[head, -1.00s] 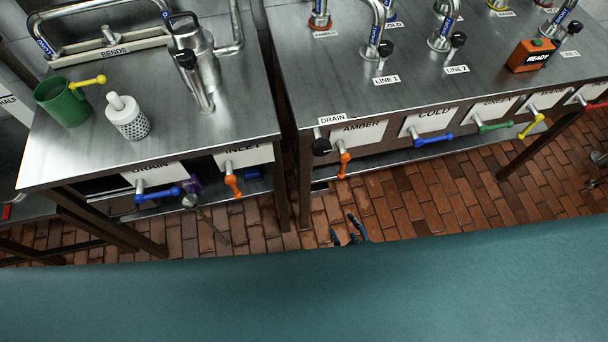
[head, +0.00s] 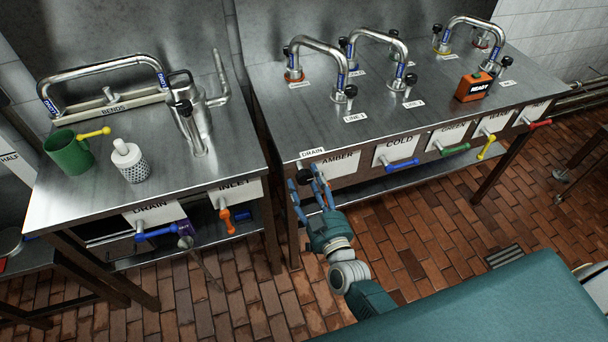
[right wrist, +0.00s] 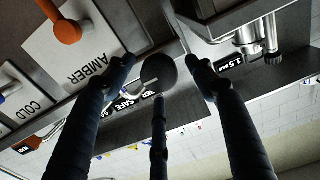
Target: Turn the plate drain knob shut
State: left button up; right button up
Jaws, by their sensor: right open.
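A round black knob (head: 303,177) sits on the front edge of the right-hand bench, under the small DRAIN label (head: 312,152) and left of the AMBER plate (head: 338,162). My right gripper (head: 306,182) is at this knob, its blue fingers partly hiding it. In the right wrist view the knob (right wrist: 158,73) is between the two outer fingers of my right gripper (right wrist: 161,62), and the third finger points at it from below. The fingers are spread, with gaps on both sides of the knob. My left gripper is not in view.
An orange lever (right wrist: 68,31) on the AMBER plate is close beside the fingers. The blue COLD lever (head: 402,164) is farther right. The left bench has another DRAIN plate with a blue lever (head: 155,233) and an orange INLET lever (head: 227,220). A gap separates the benches.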

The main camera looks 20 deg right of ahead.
jog(key=w, duration=0.2)
jog(key=shift+w+f, duration=0.1)
jog(key=shift+w, duration=0.25)
jog(key=shift+c, duration=1)
jog(key=c, duration=0.9)
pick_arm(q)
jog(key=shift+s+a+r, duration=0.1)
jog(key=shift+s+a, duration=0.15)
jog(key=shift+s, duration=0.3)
pick_arm(e)
jog(key=shift+c, duration=0.2)
